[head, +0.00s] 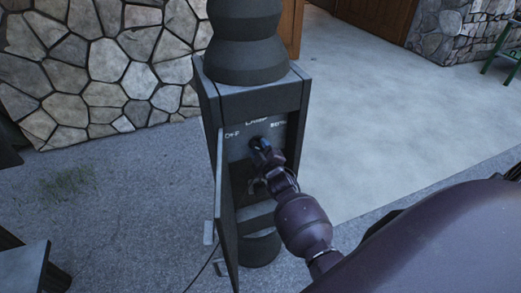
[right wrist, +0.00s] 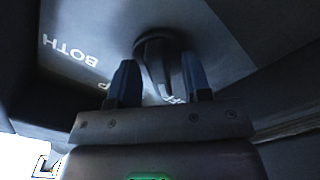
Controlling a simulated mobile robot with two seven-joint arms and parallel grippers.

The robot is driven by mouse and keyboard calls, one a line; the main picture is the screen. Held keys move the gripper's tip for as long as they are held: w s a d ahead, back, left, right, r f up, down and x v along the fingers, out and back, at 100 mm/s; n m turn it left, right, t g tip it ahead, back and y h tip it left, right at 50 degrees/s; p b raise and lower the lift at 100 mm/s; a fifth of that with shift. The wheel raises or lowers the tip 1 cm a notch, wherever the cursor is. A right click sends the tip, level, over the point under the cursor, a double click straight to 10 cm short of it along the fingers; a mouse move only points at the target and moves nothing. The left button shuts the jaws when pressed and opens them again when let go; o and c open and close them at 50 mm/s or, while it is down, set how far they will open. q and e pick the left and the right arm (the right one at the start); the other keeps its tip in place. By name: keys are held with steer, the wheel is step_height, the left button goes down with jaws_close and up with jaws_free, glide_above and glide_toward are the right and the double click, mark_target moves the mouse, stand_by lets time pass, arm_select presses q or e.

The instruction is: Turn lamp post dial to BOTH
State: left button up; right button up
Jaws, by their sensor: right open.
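The dark lamp post (head: 245,45) has a box in its base with the door (head: 225,215) swung open at the left. The BOTH lettering shows upside down at the left there. I cannot tell whether the fingers touch the dial. My left gripper is not in view.
The box walls stand close around my right gripper. A stone wall (head: 95,65) is behind at the left. Pale paving (head: 375,110) lies open at the right. A dark bench-like object (head: 25,265) is at the lower left, and a thin cable runs near the door.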

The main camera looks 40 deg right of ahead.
steer(key=shift+w, duration=0.1)
steer(key=shift+c, duration=0.4)
jaws_close()
